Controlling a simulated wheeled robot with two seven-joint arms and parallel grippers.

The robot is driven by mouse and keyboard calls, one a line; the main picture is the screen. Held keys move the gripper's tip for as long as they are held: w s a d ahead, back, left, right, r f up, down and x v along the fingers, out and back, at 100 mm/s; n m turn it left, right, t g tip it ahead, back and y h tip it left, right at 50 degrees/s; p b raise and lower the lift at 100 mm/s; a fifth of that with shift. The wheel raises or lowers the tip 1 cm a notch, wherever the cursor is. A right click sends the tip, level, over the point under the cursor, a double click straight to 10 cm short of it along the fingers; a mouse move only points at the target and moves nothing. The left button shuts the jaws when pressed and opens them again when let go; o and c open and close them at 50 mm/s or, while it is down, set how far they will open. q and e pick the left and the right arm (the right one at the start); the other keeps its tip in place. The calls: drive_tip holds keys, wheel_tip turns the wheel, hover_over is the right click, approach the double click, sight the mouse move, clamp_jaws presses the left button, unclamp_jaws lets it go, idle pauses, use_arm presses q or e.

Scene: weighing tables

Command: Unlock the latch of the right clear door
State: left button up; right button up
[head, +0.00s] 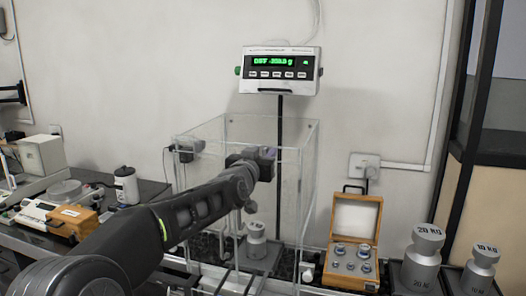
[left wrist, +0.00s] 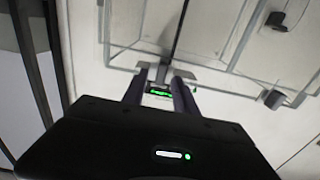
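The clear enclosure (head: 308,185) stands at the middle of the head view, with clear walls and a metal weight (head: 256,240) inside. A black fitting (head: 187,150) sits at its upper left edge; I cannot tell whether it is a latch. I cannot make out the right door's latch for certain. My left gripper (head: 268,155) is in front of the enclosure's upper part; contact cannot be told. In the left wrist view its two fingers (left wrist: 160,88) are apart with nothing between them. Dark fittings (left wrist: 273,98) show at the right there. My right gripper is not in view.
A scale display (head: 283,70) stands on a pole behind the enclosure. At the right are an open wooden weight box (head: 353,240) and large metal weights (head: 423,260).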

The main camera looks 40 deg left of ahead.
use_arm(q)
drive_tip(key=shift+c, duration=0.4)
clamp_jaws()
